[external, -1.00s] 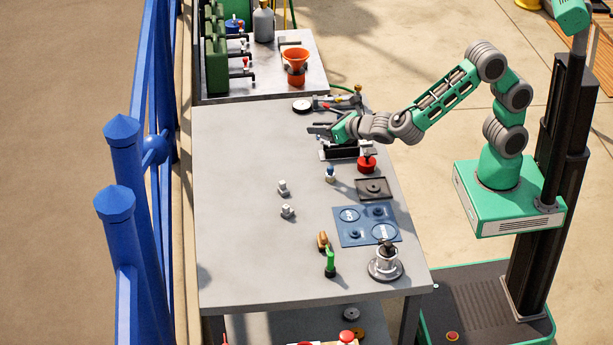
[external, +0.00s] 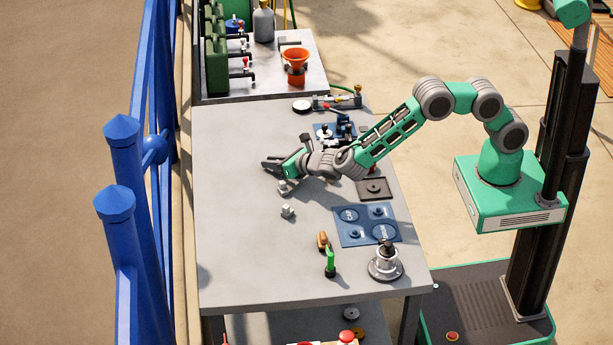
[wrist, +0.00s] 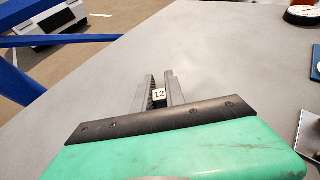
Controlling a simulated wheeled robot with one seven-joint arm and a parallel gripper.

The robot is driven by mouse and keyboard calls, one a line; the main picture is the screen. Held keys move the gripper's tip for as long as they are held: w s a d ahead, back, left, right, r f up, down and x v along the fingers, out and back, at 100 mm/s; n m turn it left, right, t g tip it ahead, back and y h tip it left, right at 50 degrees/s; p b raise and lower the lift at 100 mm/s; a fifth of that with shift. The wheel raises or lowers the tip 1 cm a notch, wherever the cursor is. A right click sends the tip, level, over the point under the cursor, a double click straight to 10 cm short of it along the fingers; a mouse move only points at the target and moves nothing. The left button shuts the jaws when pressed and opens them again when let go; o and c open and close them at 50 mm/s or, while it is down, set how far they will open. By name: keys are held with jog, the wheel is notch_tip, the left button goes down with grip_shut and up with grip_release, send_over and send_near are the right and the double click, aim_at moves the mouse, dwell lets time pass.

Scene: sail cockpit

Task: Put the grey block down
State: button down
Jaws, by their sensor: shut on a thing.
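My gripper (external: 271,166) is over the left-middle part of the grey table, its fingers pointing left. In the wrist view my gripper (wrist: 160,82) is shut on a small block, the grey block by the task's name. Only its white face marked 12 (wrist: 159,94) shows between the fingers; the rest is hidden. In the external view I cannot make out the held block, nor tell its exact height above the table.
Two small grey pieces stand on the table: one (external: 286,190) just below my gripper, partly covered, another (external: 287,211) nearer the front. The table's left side (external: 230,220) is clear.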

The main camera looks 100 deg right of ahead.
jog(key=shift+f, duration=0.15)
jog(key=c, duration=1.4)
grip_release()
